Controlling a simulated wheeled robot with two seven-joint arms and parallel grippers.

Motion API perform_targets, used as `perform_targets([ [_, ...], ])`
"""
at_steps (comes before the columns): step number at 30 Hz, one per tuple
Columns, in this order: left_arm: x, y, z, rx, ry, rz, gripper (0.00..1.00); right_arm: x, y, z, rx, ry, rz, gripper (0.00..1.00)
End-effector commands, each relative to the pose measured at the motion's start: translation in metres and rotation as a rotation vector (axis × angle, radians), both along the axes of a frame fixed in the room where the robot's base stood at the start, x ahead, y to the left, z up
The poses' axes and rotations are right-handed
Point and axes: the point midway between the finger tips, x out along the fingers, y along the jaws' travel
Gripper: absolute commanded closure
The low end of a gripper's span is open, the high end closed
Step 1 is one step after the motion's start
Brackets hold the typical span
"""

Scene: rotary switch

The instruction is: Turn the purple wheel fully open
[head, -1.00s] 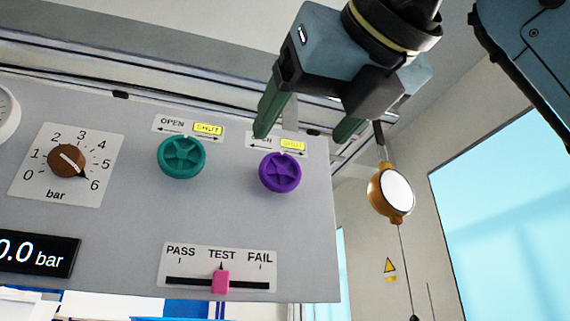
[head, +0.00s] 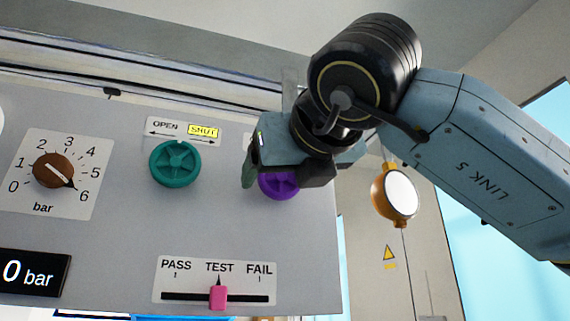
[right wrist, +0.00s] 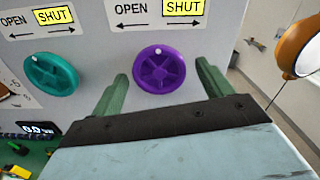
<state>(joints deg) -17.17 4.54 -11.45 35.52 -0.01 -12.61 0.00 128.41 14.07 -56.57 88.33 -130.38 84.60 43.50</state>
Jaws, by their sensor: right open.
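The purple wheel (head: 279,187) is on the grey panel (head: 110,220), partly hidden by my right gripper in the head view. In the right wrist view the whole purple wheel (right wrist: 159,69) shows, with a white dot at its top. The label above it (right wrist: 157,12) reads OPEN to the left and SHUT, highlighted yellow, to the right. My right gripper (right wrist: 165,95) is open, with one green finger on each side of the wheel. I cannot tell whether the fingers touch it. In the head view one finger of this gripper (head: 250,168) shows. My left gripper is not in view.
A teal wheel (head: 175,163) is left of the purple one. A brown knob (head: 53,170) points near 6 bar. A pink slider (head: 218,297) stands at TEST, below. An orange-rimmed round thing (head: 395,194) hangs right of the panel.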

Motion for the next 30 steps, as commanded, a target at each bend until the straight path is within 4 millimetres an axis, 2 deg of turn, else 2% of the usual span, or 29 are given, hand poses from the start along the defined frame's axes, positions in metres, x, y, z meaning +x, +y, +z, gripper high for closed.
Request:
perform_targets([
  [9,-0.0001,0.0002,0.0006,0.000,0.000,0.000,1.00,0.0026,0.0012,-0.0005,-0.001,0.000,0.000,0.21],
  [18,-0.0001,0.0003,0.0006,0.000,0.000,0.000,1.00,0.0023,0.0010,-0.0004,-0.001,0.000,0.000,0.60],
  [20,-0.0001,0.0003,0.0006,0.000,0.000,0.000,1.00,0.0022,0.0010,-0.0004,-0.001,0.000,0.000,0.66],
  [30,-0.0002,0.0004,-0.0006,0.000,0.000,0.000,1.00,0.0022,0.0006,-0.0004,-0.057,-0.019,0.000,0.66],
])
